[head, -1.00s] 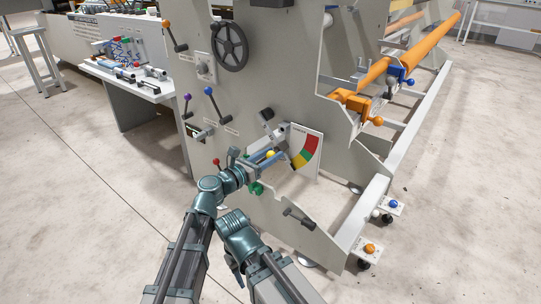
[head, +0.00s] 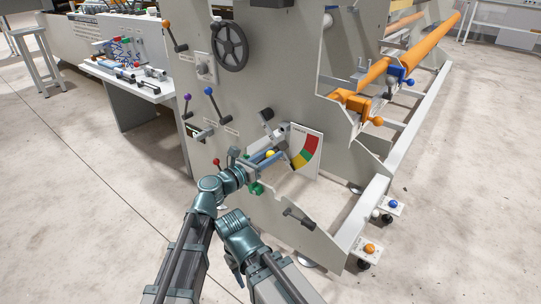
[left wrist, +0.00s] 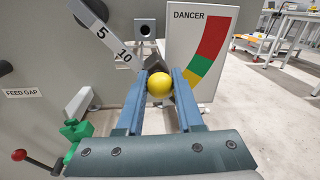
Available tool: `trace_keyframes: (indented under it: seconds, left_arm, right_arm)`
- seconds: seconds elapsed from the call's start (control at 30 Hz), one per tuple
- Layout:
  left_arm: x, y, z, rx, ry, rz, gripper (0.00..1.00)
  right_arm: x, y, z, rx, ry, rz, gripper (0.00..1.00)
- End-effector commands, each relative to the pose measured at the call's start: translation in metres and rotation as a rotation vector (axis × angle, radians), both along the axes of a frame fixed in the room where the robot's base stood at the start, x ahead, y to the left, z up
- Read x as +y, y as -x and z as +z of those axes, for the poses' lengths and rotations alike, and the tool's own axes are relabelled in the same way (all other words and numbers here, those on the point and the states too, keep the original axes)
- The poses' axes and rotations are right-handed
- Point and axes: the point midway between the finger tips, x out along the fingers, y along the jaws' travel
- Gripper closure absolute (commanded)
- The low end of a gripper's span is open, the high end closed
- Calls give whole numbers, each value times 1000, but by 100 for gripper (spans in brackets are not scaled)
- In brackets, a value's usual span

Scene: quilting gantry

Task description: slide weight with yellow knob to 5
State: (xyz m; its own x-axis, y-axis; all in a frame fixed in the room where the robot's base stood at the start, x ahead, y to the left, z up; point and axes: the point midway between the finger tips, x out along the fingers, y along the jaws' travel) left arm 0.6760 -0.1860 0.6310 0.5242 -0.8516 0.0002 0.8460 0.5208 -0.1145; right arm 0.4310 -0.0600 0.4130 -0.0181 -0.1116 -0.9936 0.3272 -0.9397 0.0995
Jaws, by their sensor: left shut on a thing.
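The yellow knob (left wrist: 159,86) sits between the two blue fingers of my left gripper (left wrist: 160,84) in the left wrist view. The fingers are shut on it. A dark weight (left wrist: 155,66) shows partly behind the knob; the fingers hide the rest. A pale scale bar (left wrist: 112,42) marked 5 and 10 slants down toward the weight, with 10 nearest the knob. In the head view the yellow knob (head: 270,153) shows at my left gripper (head: 273,157), beside the machine's side plate. My right gripper cannot be made out.
A DANCER gauge (left wrist: 200,50) with red, green and yellow bands stands right behind the gripper. A red-knobbed lever (left wrist: 19,155) and a green part (left wrist: 75,135) are close at left. Purple (head: 187,97) and blue (head: 208,90) knobbed levers stand above.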

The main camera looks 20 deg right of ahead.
Motion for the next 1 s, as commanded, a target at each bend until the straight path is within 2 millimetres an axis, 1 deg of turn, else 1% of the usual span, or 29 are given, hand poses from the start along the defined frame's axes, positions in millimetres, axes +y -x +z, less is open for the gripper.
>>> trace_keyframes:
  seconds: [0.27, 0.37, 0.47, 0.7, 0.8, 0.9, 1.0]
  left_arm:
    - [-1, -1, 1, 0, 0, -1, 100]
    - [0, -3, 5, 0, 0, 0, 100]
    - [4, -9, 14, 0, 0, 1, 100]
    - [22, -32, 51, 0, 1, 2, 100]
    - [28, -41, 64, 0, 1, 2, 100]
    - [33, -45, 67, 0, 1, 1, 100]
    - [33, -46, 66, 0, 3, 1, 100]
  right_arm:
    - [0, 0, 1, 0, 0, 0, 50]
    - [0, 0, 5, 0, 0, 1, 50]
    - [0, 0, 14, 0, 0, 3, 50]
    - [0, 0, 51, 1, 0, 11, 50]
    - [0, 0, 63, 2, 0, 14, 50]
    - [0, 0, 67, 2, 0, 16, 50]
    - [0, 0, 66, 2, 0, 17, 50]
